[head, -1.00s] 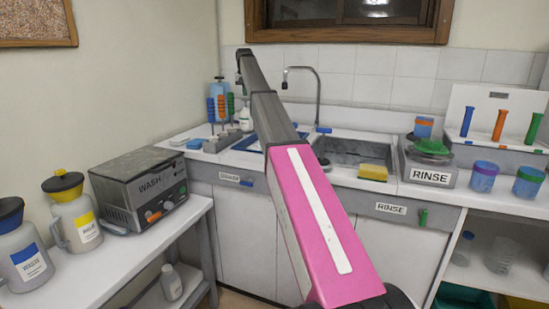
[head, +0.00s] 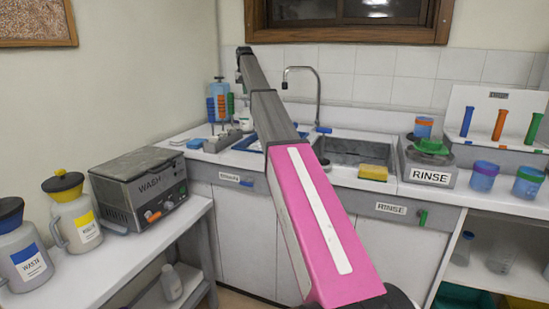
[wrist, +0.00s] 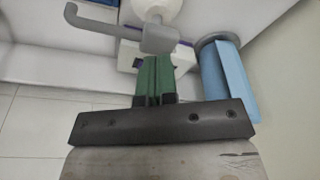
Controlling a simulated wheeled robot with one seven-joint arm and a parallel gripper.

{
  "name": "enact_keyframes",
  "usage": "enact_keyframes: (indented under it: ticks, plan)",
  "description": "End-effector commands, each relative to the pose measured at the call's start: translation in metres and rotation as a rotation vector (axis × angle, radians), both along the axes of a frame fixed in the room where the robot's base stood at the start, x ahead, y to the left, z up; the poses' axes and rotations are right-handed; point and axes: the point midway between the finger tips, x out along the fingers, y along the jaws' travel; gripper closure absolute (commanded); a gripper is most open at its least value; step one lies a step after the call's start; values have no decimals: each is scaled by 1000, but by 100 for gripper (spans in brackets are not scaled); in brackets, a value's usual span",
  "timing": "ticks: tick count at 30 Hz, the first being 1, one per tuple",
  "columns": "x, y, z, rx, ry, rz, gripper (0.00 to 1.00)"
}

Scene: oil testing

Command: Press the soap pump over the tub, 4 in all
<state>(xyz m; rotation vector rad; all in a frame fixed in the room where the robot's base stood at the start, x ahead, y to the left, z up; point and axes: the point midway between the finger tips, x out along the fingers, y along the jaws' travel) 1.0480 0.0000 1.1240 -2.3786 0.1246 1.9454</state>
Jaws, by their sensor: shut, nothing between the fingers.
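The soap pump shows in the wrist view as a grey pump head (wrist: 158,38) with a long spout pointing left, above a white bottle (wrist: 160,8). In the head view the white soap bottle (head: 246,121) stands at the back left of the counter, beside my arm. A blue-edged tub (head: 253,146) sits by it, partly hidden by my arm. My gripper (wrist: 154,62) has green fingers, shut together and empty, with their tips at or very near the pump head. I cannot tell whether they touch it. The gripper's fingers cannot be made out in the head view.
A rack with colored columns (head: 221,106) stands left of the bottle. A blue cylinder (wrist: 226,78) is right of my fingers in the wrist view. The faucet (head: 317,95), sink (head: 350,152) and yellow sponge (head: 373,172) are to the right. A wash box (head: 140,190) is at left.

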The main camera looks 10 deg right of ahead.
Motion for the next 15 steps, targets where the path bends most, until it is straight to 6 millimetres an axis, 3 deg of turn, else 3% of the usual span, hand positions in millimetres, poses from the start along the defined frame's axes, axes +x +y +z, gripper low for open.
enact_keyframes:
  ticks: [15]
  plan:
    - [0,0,-16,0,-1,0,100]
